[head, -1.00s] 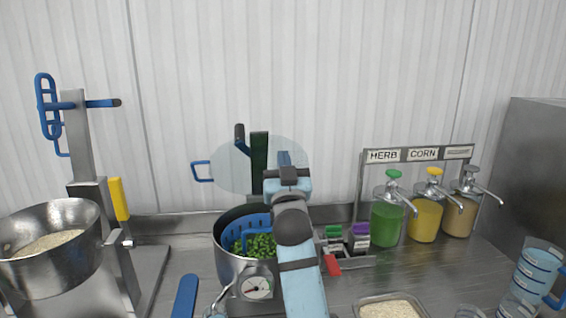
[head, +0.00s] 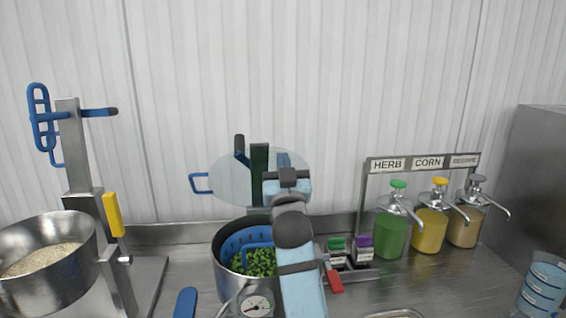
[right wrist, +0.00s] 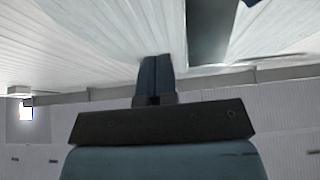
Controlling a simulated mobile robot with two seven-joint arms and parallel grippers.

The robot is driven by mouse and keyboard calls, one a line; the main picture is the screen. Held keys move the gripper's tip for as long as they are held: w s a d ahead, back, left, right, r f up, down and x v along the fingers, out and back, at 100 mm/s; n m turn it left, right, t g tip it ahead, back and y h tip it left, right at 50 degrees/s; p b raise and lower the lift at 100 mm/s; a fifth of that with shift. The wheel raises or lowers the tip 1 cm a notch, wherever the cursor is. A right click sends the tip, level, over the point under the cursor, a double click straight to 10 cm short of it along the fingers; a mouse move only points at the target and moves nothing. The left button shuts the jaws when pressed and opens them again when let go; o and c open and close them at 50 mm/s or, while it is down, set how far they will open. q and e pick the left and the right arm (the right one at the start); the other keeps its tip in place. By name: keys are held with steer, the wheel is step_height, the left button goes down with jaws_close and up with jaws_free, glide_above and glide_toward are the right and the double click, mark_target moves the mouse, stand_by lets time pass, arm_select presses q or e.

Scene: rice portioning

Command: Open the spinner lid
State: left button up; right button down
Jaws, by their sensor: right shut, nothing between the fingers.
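My right gripper (head: 284,160) is in front of the lid's right part, fingers pointing up, shut and empty. In the right wrist view its dark blue fingers (right wrist: 154,78) are together. I cannot tell whether they touch the lid. My left gripper is not in view.
A steel bowl of rice (head: 50,285) on a stand is at the left. Pump jars of green (head: 391,236), yellow (head: 430,232) and tan sauce stand at the right. Small spice boxes (head: 337,255) sit beside my right arm. A blue measuring jug (head: 541,290) is at the far right.

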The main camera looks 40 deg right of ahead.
steer(key=shift+g+y, duration=0.3)
steer(key=shift+g, duration=0.5)
steer(key=w+d+r+p, duration=0.1)
steer(key=p, duration=0.1)
steer(key=w+r+p, duration=0.1)
steer(key=r+p, duration=0.1)
steer(key=p, duration=0.1)
steer(key=shift+w+d+p, duration=0.35)
steer(key=shift+w+d, duration=0.05)
steer(key=shift+p+x, duration=0.4)
steer(key=shift+x, duration=0.65)
steer(key=shift+w+d+f, duration=0.1)
steer(key=shift+w+d, duration=0.1)
steer(key=shift+w, duration=0.2)
steer(key=shift+f, duration=0.1)
